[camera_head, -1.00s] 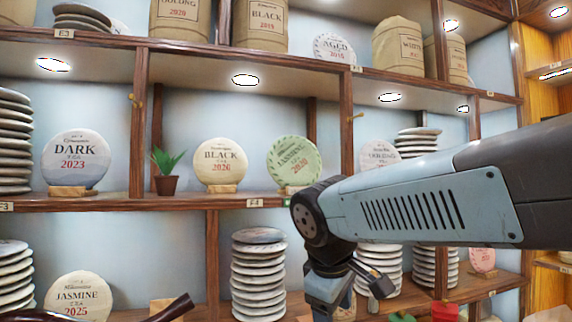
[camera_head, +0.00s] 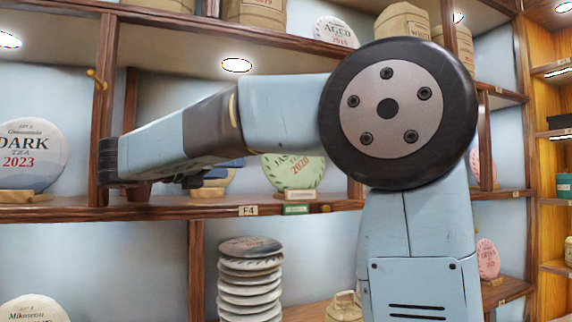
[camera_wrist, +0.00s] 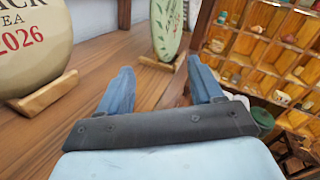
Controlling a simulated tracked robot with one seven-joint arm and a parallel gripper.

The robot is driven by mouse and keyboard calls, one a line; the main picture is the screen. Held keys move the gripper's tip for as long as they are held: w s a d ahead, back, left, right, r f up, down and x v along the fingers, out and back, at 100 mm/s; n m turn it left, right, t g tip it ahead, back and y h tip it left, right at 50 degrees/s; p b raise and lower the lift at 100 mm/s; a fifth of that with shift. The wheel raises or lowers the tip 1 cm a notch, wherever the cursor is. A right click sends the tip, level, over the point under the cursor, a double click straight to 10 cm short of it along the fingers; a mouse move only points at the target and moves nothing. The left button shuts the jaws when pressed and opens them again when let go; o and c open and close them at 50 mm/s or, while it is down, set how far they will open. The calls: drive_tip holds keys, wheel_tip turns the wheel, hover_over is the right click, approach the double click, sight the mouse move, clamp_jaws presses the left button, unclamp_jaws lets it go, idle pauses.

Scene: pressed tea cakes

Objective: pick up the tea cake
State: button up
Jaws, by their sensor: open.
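The pale green Jasmine 2020 tea cake (camera_head: 293,172) stands upright on a small stand on the middle shelf, its top hidden by my arm. In the wrist view the green cake (camera_wrist: 167,28) shows nearly edge-on, ahead of my fingers. The cream Black 2026 cake (camera_wrist: 30,55) is close at the left of the wrist view, upright on a wooden stand. In the head view my arm hides most of that cake. My gripper (camera_wrist: 163,84) is open and empty just above the shelf, its two blue fingers pointing toward the green cake, short of it.
The shelf board (camera_wrist: 88,72) is bare around my fingers. A Dark 2023 cake (camera_head: 28,152) stands at the left beyond an upright post. A stack of cakes (camera_head: 250,280) fills part of the shelf below. Shelves of small wares lie beyond, at right.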

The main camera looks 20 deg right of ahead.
approach(269, 168)
drive_tip(key=x, duration=0.4)
drive_tip(key=shift+w+d, duration=0.1)
drive_tip(key=shift+w, duration=0.15)
drive_tip(key=shift+x, duration=3)
drive_tip(key=shift+s, duration=0.15)
clamp_jaws()
